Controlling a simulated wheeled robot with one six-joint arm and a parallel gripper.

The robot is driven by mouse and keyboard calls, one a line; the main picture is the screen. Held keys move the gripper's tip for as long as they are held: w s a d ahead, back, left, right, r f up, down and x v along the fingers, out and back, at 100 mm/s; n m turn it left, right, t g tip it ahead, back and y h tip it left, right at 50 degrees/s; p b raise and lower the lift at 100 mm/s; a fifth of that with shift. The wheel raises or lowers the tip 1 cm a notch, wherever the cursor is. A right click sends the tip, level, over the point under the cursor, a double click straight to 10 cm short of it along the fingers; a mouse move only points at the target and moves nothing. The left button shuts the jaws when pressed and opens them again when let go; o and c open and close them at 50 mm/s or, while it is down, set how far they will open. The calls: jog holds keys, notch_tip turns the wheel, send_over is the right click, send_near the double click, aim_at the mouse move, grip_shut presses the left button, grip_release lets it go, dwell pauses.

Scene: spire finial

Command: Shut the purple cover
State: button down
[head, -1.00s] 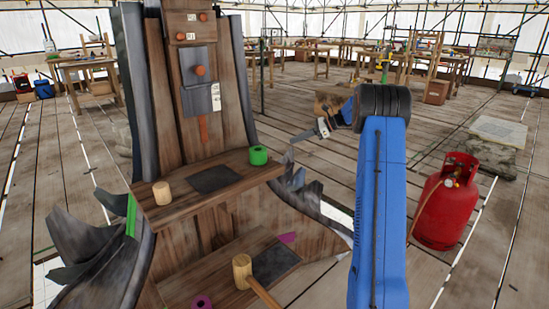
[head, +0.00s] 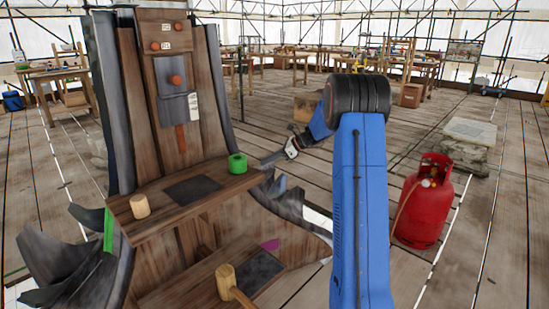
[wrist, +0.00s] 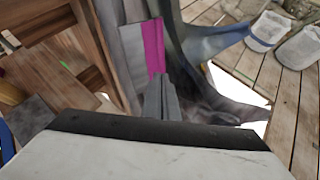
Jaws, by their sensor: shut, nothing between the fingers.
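The purple cover shows in the wrist view as a bright magenta strip (wrist: 153,46) beside a pale grey panel, just ahead of my fingertips. How far the cover stands open cannot be told.
A red gas bottle (head: 424,202) stands on the floor at right.

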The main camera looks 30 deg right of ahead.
jog(key=r+x, duration=0.1)
jog(key=x, duration=0.5)
jog(key=shift+w+a+f, duration=0.3)
jog(key=shift+w+a, duration=0.1)
jog(key=shift+a, duration=0.1)
jog(key=shift+w+a+f, duration=0.15)
jog(key=shift+w+a, duration=0.15)
jog(key=shift+a, duration=0.15)
